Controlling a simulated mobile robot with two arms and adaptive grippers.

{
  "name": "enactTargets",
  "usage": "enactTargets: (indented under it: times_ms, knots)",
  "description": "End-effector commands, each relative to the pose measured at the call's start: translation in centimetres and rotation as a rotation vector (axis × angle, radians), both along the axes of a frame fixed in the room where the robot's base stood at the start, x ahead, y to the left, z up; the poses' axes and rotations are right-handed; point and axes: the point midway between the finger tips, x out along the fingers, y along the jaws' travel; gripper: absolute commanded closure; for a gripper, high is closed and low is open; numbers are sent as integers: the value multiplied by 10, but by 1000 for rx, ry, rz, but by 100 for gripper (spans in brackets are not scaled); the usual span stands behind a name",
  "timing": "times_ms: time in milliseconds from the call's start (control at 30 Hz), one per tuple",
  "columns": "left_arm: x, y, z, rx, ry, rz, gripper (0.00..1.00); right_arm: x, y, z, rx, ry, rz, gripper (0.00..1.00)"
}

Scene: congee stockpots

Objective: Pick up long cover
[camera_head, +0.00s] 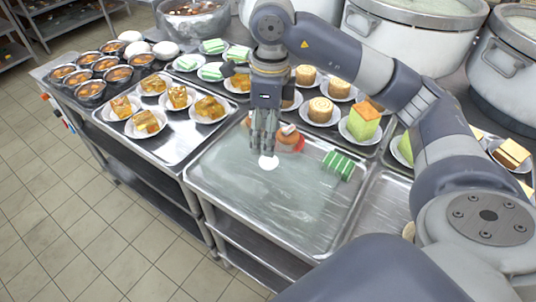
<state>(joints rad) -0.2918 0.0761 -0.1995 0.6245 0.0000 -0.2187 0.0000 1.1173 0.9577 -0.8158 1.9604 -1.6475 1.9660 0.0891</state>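What looks like the long cover (235,205) is a clouded, see-through sheet over the middle metal tray, with a round white knob (268,162) on it. My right gripper (264,150), on the arm from the right, points down with its fingertips just above or at the knob. I cannot tell whether they touch it, or how far the fingers are apart. Behind the fingers lie brown and red food pieces (290,141) and a green striped piece (338,165). My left gripper is not in view.
A tray of plated yellow cakes (148,121) stands to the left, with several dark bowls (90,90) beyond it. Plated cakes (320,109) fill the row behind. Large pots (408,40) stand at the back. Tiled floor (60,200) is clear at the lower left.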

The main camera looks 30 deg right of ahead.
Motion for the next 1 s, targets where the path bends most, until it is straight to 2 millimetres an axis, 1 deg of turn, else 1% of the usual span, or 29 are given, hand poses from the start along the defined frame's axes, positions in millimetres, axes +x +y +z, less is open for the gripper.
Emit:
enactTargets:
  times_ms: [33, 100, 200, 267, 400, 533, 667, 800, 900, 1000]
  knots:
    - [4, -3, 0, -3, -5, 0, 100, 0, -8, 3, -28, 1, -11, 39]
    - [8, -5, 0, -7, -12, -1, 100, 0, -15, 2, -50, 4, -20, 39]
    - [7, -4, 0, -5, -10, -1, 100, -1, -16, -9, -57, 9, -21, 39]
    - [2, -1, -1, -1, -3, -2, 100, -2, -16, -18, -56, 11, -20, 39]
    - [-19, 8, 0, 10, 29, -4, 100, -1, -16, -38, -55, 9, -21, 39]
    - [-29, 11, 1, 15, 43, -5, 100, -1, -15, -50, -53, 6, -20, 39]
    - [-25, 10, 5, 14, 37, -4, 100, 1, -14, -59, -53, 8, -19, 39]
    - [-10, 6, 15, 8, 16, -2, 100, 6, -12, -79, -53, 11, -18, 39]
    - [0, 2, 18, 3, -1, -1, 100, 7, -12, -94, -52, 8, -19, 39]
    - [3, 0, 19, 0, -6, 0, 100, 7, -12, -102, -50, 7, -20, 39]
